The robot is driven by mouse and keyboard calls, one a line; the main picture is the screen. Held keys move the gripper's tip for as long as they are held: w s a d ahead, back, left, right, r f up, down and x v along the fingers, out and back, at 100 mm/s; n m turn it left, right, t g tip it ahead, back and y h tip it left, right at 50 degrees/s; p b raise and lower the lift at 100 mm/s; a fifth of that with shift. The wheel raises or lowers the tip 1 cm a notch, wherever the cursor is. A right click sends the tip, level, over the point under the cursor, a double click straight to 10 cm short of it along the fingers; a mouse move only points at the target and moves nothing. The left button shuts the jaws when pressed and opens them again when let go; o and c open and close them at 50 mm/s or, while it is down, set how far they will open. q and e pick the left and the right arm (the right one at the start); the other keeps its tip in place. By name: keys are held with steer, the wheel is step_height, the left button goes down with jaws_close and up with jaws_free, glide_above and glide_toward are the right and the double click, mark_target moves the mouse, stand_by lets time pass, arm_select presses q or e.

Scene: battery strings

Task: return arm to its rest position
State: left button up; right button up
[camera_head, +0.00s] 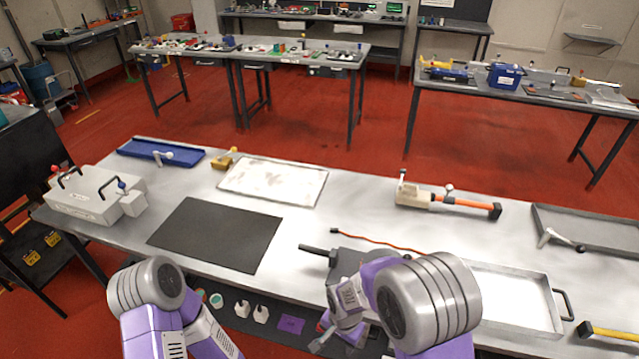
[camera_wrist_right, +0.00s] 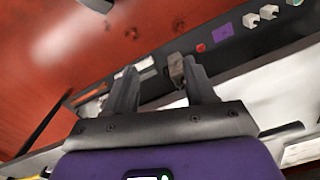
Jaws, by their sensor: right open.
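My right arm reaches in at the lower middle of the head view. Its gripper (camera_head: 322,335) hangs low in front of the table's front edge and is partly hidden by my own arm. In the right wrist view the two dark fingers (camera_wrist_right: 163,80) stand apart. A small grey part shows behind the right-hand finger; I cannot tell what it is, and nothing looks held. My left arm shows at the lower left of the head view as a grey joint and purple links, but its gripper is out of frame.
The metal table (camera_head: 318,222) carries a black mat (camera_head: 215,235), a white-stained tray (camera_head: 272,182), an orange-handled tool (camera_head: 450,200) and a shallow tray (camera_head: 505,298). A lower shelf holds white blocks (camera_head: 261,314) and a purple card (camera_head: 291,324). Red floor lies beyond.

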arm_select(q)
steer(key=shift+w+f+b, duration=0.55)
steer(key=shift+f+b, duration=0.15)
steer(key=shift+f, duration=0.15)
arm_select(e)
steer(key=s+d+f+n+y, duration=0.2)
steer(key=s+f, duration=0.2)
steer(key=f, duration=0.3)
steer(key=s+d+f+n+y, duration=0.1)
steer(key=s+d+f+n, duration=0.1)
steer(key=s+f, duration=0.3)
step_height(320, 180, down, 3)
steer(key=shift+d+r+t+y, duration=0.1)
steer(key=shift+d+t+y, duration=0.2)
steer(key=shift+d+y, duration=0.1)
